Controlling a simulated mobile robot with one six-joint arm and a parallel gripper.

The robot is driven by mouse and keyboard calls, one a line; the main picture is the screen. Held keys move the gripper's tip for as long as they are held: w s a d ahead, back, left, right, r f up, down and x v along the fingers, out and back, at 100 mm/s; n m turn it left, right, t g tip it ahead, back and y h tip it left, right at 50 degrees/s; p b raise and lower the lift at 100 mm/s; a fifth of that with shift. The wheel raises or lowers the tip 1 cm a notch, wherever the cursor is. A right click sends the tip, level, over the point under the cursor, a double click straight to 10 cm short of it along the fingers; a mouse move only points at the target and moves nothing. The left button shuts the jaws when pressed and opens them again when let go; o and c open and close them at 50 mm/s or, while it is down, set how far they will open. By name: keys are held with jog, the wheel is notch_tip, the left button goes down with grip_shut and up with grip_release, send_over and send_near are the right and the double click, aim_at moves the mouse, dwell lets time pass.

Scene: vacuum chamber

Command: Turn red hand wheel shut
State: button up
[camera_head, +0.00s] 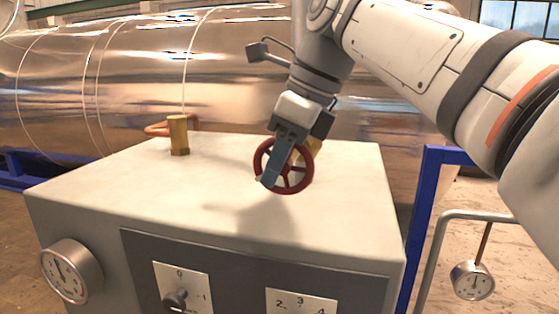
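The red hand wheel (309,182) stands upright above the top of the pale cabinet, with spokes and a round rim facing me. A brass valve part shows behind it at its upper right. My gripper (270,181) comes down from above in front of the wheel, and a grey finger crosses its left half. The finger overlaps the rim and spokes in the picture. I cannot tell whether it touches them. The second finger is hidden or not distinct, so the opening between the fingers does not show.
The pale cabinet (215,205) has dials and a gauge (70,271) on its front. A brass fitting (178,135) stands on its top at the left, by an orange handle. A large shiny tank (130,75) lies behind. Blue posts and a rail with another gauge (473,280) are at right.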

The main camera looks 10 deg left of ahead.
jog(key=shift+c, duration=0.2)
grip_shut()
